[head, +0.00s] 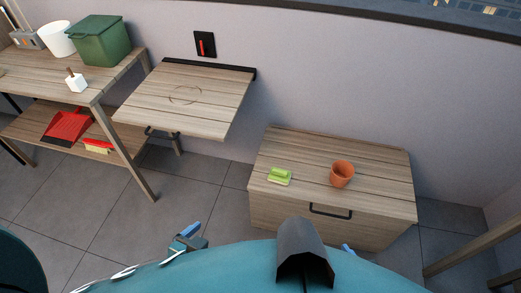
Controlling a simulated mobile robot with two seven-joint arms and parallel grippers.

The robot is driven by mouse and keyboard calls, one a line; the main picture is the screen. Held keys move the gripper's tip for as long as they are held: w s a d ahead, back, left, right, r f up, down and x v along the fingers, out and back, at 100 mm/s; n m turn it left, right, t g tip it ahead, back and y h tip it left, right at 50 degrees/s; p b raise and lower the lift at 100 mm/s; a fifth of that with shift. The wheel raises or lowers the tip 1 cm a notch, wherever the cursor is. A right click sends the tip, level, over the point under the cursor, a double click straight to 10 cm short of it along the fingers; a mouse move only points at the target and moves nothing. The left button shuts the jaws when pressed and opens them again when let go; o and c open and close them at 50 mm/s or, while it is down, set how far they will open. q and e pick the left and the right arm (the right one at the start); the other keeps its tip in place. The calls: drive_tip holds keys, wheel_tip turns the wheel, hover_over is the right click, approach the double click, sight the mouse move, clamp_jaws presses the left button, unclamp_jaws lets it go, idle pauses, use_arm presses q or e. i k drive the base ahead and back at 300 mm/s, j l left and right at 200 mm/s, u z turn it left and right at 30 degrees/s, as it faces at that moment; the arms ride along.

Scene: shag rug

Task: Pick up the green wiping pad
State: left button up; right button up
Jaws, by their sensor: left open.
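The green wiping pad (279,177) lies on the left part of the top of a low wooden chest (300,150). It is light green with a raised handle-like piece on top. My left gripper (188,238) is open and empty at the bottom of the picture, above the floor, to the left of the pad and well apart from it. Only a small blue tip that seems to be my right gripper (347,249) shows past my body, below the chest. Its jaws are hidden.
A terracotta pot (342,174) stands to the right of the pad on the chest. A fold-down wooden table (190,95) is on the wall at left. A shelf bench (100,80) holds a green bin (100,42); a red dustpan (68,126) lies below. Tiled floor lies left of the chest.

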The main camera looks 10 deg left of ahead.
sight(279, 176)
drive_tip(key=i+l+z, duration=0.45)
drive_tip(key=z, duration=0.2)
drive_tip(key=i+j, duration=0.05)
drive_tip(key=i, duration=0.05)
